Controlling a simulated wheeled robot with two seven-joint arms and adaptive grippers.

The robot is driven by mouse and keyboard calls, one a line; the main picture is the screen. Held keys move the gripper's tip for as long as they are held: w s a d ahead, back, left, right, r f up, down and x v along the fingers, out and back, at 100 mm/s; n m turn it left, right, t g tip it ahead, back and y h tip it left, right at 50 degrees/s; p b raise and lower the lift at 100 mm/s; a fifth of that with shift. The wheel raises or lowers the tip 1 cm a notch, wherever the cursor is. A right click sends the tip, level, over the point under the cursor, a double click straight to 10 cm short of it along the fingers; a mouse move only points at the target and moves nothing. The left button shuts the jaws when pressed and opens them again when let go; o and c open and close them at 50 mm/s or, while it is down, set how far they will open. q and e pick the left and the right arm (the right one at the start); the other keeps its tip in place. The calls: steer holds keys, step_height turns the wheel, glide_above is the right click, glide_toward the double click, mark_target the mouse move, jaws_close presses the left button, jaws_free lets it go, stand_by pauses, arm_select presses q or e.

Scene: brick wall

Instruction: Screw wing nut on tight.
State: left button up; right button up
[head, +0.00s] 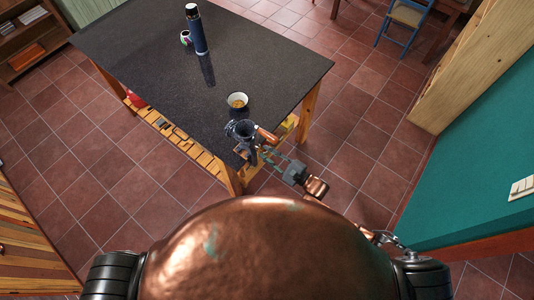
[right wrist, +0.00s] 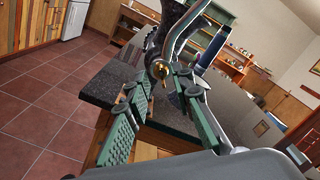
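A dark metal device (head: 243,131), which looks like a hand grinder, stands at the near right corner of the black table. In the right wrist view its dark body (right wrist: 171,22) rises above the tabletop, with a curved silver arm on it. A brass wing nut (right wrist: 160,69) sits on the device's front, facing my right gripper. My right gripper (head: 268,153) has green fingers. In the right wrist view the fingers (right wrist: 159,84) are spread to either side of the wing nut, with visible gaps. I cannot tell how far past their tips the nut lies. My left gripper is not in view.
The black table (head: 130,50) holds a bowl (head: 237,101) just behind the device. A dark blue flask (head: 197,32) and a small mug (head: 186,38) stand farther back. A slatted wooden shelf (head: 170,130) runs under the tabletop. Open tiled floor lies right of the table.

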steer(key=shift+o, duration=0.7)
steer(key=shift+d, duration=0.1)
steer(key=shift+v, duration=2.95)
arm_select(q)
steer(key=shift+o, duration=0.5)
